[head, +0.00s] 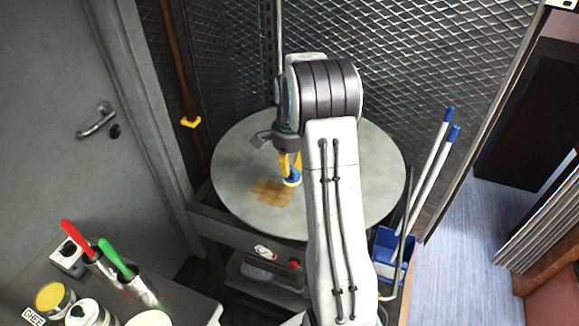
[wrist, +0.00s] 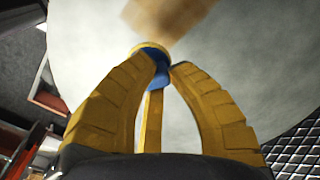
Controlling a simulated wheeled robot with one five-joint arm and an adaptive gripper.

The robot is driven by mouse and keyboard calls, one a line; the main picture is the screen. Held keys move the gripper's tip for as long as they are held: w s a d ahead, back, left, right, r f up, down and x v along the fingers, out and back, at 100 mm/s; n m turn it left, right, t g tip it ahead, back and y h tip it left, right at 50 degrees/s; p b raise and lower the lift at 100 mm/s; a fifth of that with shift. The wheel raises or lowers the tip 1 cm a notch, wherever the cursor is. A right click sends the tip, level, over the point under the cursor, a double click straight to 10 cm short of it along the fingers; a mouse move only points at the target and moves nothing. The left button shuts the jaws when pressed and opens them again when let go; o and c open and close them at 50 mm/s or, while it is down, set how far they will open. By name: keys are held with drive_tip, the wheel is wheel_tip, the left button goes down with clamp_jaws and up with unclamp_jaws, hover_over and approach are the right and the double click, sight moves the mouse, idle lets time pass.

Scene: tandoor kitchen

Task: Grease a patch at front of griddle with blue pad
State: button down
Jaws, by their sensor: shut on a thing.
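The round grey griddle (head: 238,150) sits on a dark stand against the mesh wall. A tan, greasy-looking patch (head: 270,192) shows on its front part, and also at the top of the wrist view (wrist: 170,14). My gripper (head: 288,168) is over the front middle of the griddle, pointing down, its yellow fingers closed around the blue pad (head: 292,182). In the wrist view the blue pad (wrist: 156,74) sits between the fingertips, with a yellowish rim at its end. The pad is at the patch's right edge; I cannot tell whether it touches the griddle.
A blue bin (head: 390,250) and white, blue-tipped sticks (head: 435,165) stand right of the griddle. A grey door is at left.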

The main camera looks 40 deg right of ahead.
sight(290, 165)
drive_tip(key=shift+r, duration=0.15)
drive_tip(key=shift+r+p, duration=1.15)
drive_tip(key=shift+r, duration=0.3)
drive_tip(key=shift+f, duration=0.1)
